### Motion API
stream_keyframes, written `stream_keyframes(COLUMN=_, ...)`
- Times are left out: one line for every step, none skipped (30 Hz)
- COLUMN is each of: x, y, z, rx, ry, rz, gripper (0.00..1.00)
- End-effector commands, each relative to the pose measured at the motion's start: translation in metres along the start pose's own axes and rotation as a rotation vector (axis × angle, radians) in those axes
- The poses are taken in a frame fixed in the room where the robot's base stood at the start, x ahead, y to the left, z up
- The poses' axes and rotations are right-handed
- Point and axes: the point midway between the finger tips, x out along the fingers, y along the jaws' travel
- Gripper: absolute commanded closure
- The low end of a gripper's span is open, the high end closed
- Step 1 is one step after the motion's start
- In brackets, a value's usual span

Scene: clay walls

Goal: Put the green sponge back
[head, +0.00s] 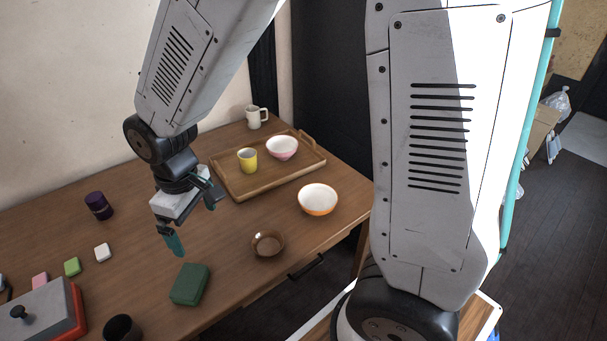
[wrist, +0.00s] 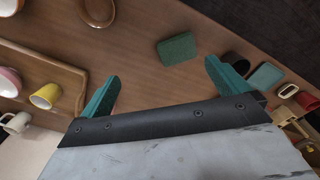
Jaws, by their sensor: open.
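The green sponge (head: 190,284) looks like a dark green block with rounded corners. It lies flat on the brown table near the front edge, left of a brown bowl. It also shows in the wrist view (wrist: 178,49), beyond the fingertips and between their lines. My gripper (head: 193,220) has teal fingers spread apart with nothing between them. It hangs above the table, behind the sponge in the head view, apart from it. The wrist view also shows my gripper (wrist: 160,75) open and empty.
A wooden tray (head: 232,190) holds a yellow cup and a pink bowl. An orange bowl (head: 318,200), brown bowl (head: 268,244), dark cup (head: 122,328), purple cup (head: 99,206) and small green block (head: 72,266) stand around. A grey-lidded red box (head: 40,312) is at front left.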

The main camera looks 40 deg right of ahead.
Motion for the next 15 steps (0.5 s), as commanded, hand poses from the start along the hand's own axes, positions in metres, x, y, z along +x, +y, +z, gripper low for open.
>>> stream_keyframes(x=-0.024, y=0.011, z=0.015, rx=0.053, ry=0.02, rz=0.006, gripper=0.0)
stream_keyframes(x=-0.036, y=0.016, z=0.025, rx=0.082, ry=0.025, rz=0.008, gripper=0.0)
stream_keyframes(x=-0.051, y=0.021, z=0.038, rx=0.122, ry=0.03, rz=0.01, gripper=0.0)
stream_keyframes(x=-0.061, y=0.025, z=0.049, rx=0.152, ry=0.035, rz=0.012, gripper=0.0)
stream_keyframes(x=-0.071, y=0.029, z=0.06, rx=0.181, ry=0.039, rz=0.014, gripper=0.0)
stream_keyframes(x=-0.084, y=0.032, z=0.075, rx=0.221, ry=0.045, rz=0.017, gripper=0.0)
stream_keyframes(x=-0.093, y=0.035, z=0.086, rx=0.251, ry=0.049, rz=0.019, gripper=0.0)
stream_keyframes(x=-0.101, y=0.036, z=0.098, rx=0.281, ry=0.052, rz=0.021, gripper=0.0)
stream_keyframes(x=-0.111, y=0.037, z=0.114, rx=0.32, ry=0.059, rz=0.024, gripper=0.0)
stream_keyframes(x=-0.118, y=0.038, z=0.126, rx=0.349, ry=0.062, rz=0.026, gripper=0.0)
stream_keyframes(x=-0.125, y=0.038, z=0.137, rx=0.379, ry=0.066, rz=0.029, gripper=0.0)
stream_keyframes(x=-0.132, y=0.037, z=0.152, rx=0.415, ry=0.071, rz=0.032, gripper=0.0)
stream_keyframes(x=-0.137, y=0.037, z=0.163, rx=0.442, ry=0.075, rz=0.034, gripper=0.0)
stream_keyframes(x=-0.141, y=0.036, z=0.172, rx=0.467, ry=0.078, rz=0.036, gripper=0.0)
stream_keyframes(x=-0.146, y=0.034, z=0.184, rx=0.497, ry=0.082, rz=0.038, gripper=0.0)
